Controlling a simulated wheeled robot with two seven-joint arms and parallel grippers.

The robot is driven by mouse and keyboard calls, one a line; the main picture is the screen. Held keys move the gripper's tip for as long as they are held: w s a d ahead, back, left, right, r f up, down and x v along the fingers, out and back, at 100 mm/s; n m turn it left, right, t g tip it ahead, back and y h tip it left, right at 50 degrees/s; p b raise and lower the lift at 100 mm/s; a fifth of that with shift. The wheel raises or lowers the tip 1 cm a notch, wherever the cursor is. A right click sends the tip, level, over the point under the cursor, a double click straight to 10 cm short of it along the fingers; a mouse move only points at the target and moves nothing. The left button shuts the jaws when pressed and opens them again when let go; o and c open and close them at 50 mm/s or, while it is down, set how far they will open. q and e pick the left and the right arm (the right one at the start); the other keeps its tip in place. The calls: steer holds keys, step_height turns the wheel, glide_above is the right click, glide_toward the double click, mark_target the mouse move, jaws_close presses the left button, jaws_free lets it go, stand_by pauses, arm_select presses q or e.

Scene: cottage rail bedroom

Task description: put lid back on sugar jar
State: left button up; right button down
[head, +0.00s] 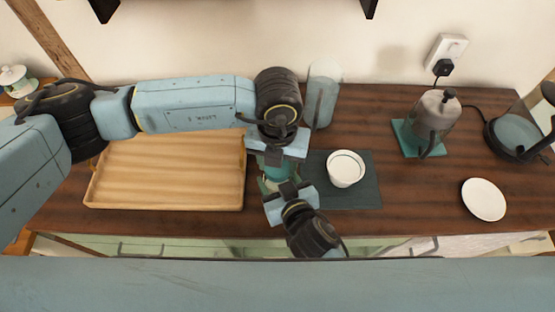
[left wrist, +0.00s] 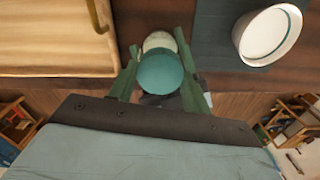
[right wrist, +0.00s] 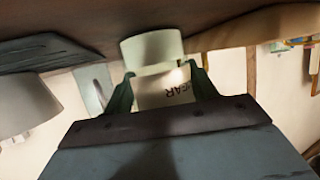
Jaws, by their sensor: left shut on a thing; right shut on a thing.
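The sugar jar is cream, with dark letters on its side that show upside down in the right wrist view (right wrist: 160,92). My right gripper (right wrist: 163,85) is shut on the jar; the jar stands between its fingers. My left gripper (left wrist: 162,78) is shut on the round teal lid (left wrist: 160,73). In the left wrist view, the cream jar (left wrist: 158,41) shows just beyond the lid. In the head view, the two grippers meet in the middle, between the tray and the dark mat, with the teal lid (head: 272,162) between them. I cannot tell whether the lid touches the jar's rim.
A wooden tray (head: 165,172) lies left of the grippers. A white bowl (head: 346,168) stands on a dark mat (head: 363,193) close to their right. A kettle (head: 436,112), a white saucer (head: 483,199) and a glass-sided appliance (head: 520,130) are farther right. The counter between mat and saucer is clear.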

arm_select(q)
steer(key=m, duration=0.4)
steer(key=shift+m, duration=0.4)
steer(key=o, duration=1.1)
steer(key=shift+s+d, duration=0.1)
steer(key=shift+s+d, duration=0.1)
steer(key=shift+r, duration=2.3)
